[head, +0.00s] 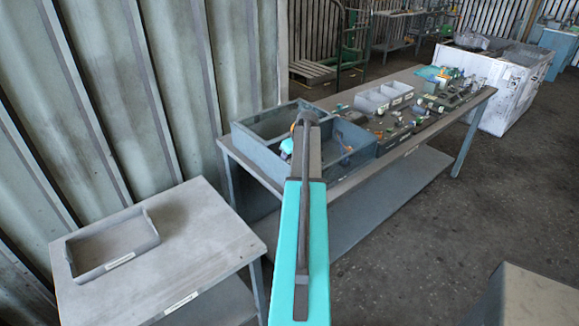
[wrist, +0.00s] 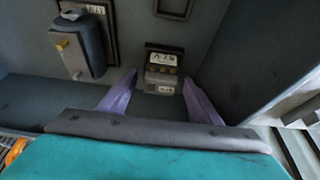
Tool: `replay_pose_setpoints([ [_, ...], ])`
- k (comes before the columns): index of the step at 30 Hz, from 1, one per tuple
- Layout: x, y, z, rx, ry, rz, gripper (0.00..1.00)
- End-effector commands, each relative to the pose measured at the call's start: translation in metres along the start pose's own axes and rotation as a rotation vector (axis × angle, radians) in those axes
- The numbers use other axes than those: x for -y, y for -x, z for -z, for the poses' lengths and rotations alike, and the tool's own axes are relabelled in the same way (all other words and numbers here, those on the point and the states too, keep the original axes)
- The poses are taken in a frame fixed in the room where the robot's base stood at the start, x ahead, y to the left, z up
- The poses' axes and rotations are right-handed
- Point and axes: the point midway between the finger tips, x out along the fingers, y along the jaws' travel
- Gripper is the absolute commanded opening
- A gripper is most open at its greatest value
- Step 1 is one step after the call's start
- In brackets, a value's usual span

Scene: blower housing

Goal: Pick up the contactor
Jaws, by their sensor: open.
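A small block with a dark top, a pale lettered label and a grey lower part, which looks like the contactor (wrist: 162,72), sits in a grey-blue bin in the wrist view. My gripper (wrist: 159,80) is open, its two purple fingers apart. In the picture the block lies between and just beyond the fingertips; I see no finger touching it. In the head view my teal arm reaches over the grey-blue bin (head: 362,155) on the long table and hides the gripper and the block.
A blue-grey rounded part (wrist: 80,45) lies left of the block. An orange item (wrist: 14,152) shows at lower left. The bin wall (wrist: 238,55) is close on the right. The long table (head: 345,187) also holds grey trays (head: 384,97). An empty tray (head: 112,262) stands on the small table (head: 205,235).

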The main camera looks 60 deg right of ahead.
Motion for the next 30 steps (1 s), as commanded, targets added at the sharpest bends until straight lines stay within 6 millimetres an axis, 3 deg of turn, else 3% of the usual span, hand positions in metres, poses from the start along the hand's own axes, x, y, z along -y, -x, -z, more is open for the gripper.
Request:
replay_pose_setpoints([
  [20, -0.0005, -0.0065, -0.0003, 0.000, -0.001, -0.001, 0.58],
  [21, -0.0005, -0.0065, -0.0003, 0.000, -0.001, -0.001, 0.56],
  [28, -0.0004, -0.0065, -0.0004, 0.000, -0.001, -0.001, 0.17],
  [30, -0.0006, -0.0061, 0.0001, -0.001, -0.001, -0.001, 0.16],
])
